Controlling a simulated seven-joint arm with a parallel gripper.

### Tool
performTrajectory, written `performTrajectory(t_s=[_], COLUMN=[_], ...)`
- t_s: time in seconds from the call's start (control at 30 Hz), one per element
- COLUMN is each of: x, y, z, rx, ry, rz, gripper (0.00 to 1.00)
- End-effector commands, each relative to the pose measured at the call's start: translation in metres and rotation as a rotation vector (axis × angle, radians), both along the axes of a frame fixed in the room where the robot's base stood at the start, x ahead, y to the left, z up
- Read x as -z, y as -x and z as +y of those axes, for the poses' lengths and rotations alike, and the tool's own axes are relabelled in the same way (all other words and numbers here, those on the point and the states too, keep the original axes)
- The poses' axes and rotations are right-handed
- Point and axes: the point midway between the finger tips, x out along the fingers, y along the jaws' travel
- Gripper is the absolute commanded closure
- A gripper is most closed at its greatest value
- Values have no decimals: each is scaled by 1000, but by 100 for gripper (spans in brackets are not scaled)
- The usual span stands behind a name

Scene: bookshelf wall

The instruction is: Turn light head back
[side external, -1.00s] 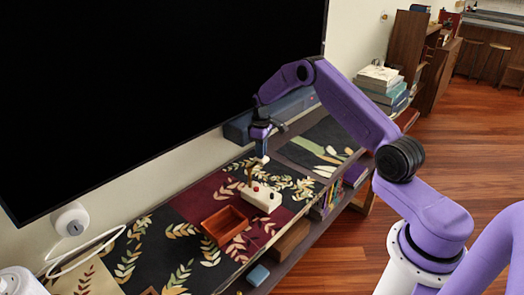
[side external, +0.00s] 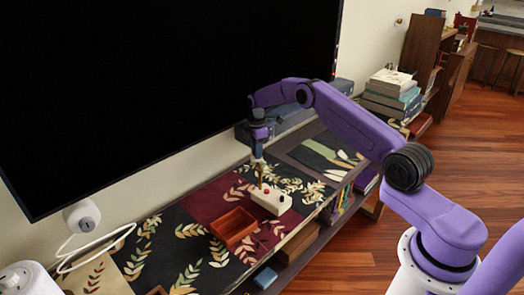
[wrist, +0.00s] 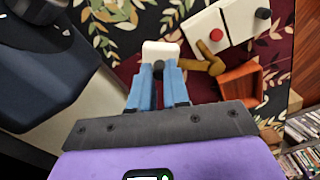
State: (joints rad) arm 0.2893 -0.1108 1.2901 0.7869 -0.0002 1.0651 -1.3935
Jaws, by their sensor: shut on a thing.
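The light has a white box base (side external: 270,201) with a red button, standing on the patterned shelf top. Its base also shows at the top of the wrist view (wrist: 215,32), with a red and a dark button. A jointed brown-gold arm (wrist: 207,62) rises from the base. My gripper (wrist: 160,72) has its two blue fingers around the small white light head (wrist: 160,48), with a dark knob between them. In the side view my gripper (side external: 257,152) points down above the base, at the top of the brown arm; the head is mostly hidden there.
An open reddish-brown tray (side external: 233,225) sits left of the light base, close to it. A large black screen (side external: 170,80) stands behind the shelf. Books (side external: 390,92) are stacked at the right. The shelf's front edge is close to the base.

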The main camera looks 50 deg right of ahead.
Motion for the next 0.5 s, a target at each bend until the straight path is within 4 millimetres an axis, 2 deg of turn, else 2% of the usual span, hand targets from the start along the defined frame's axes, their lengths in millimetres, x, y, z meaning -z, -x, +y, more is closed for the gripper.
performTrajectory(t_s=[0.5], x=[-1], y=[-13], z=[30], rx=[-449], ry=[0], rz=[-2], gripper=[100])
